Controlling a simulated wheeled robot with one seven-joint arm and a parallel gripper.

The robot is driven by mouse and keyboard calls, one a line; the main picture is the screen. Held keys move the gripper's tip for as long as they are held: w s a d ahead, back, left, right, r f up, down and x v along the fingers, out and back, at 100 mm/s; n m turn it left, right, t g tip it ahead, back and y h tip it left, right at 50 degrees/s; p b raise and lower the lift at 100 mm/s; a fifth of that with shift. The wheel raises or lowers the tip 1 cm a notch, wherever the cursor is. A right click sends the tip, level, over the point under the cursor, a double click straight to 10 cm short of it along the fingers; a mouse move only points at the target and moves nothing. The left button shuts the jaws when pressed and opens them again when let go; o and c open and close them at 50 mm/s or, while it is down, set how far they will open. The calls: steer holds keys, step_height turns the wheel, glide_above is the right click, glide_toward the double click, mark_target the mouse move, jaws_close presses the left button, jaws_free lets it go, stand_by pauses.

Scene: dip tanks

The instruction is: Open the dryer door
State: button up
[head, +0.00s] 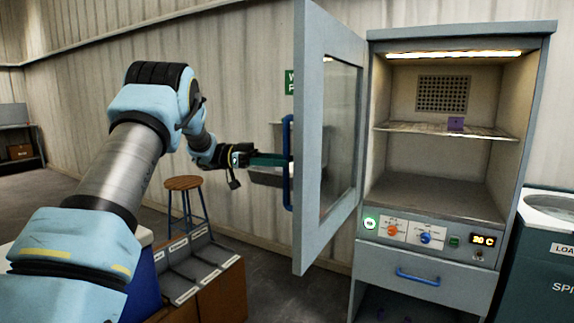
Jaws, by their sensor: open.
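The dryer (360,240) is a grey-blue cabinet with a lit inside, standing right of centre. Its door (308,140), a grey frame with a glass pane, is hinged on the cabinet's left side and stands wide open toward me. A blue vertical bar handle (287,165) is on the door's outer face. My gripper (284,160) reaches in from the left and is open at the handle. Its fingertips overlap the handle in the head view, and I cannot tell whether they touch it.
Inside the dryer, a small purple block (456,123) rests on the wire shelf (400,128). A control panel (430,236) and a drawer (420,275) are below. A wooden stool (184,184) and a labelled compartment rack (190,262) stand left. A teal machine (545,255) stands right.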

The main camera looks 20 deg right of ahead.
steer(key=b+v, duration=0.1)
steer(key=v, duration=0.7)
steer(key=shift+w+a+b, duration=0.25)
steer(key=shift+b, duration=0.15)
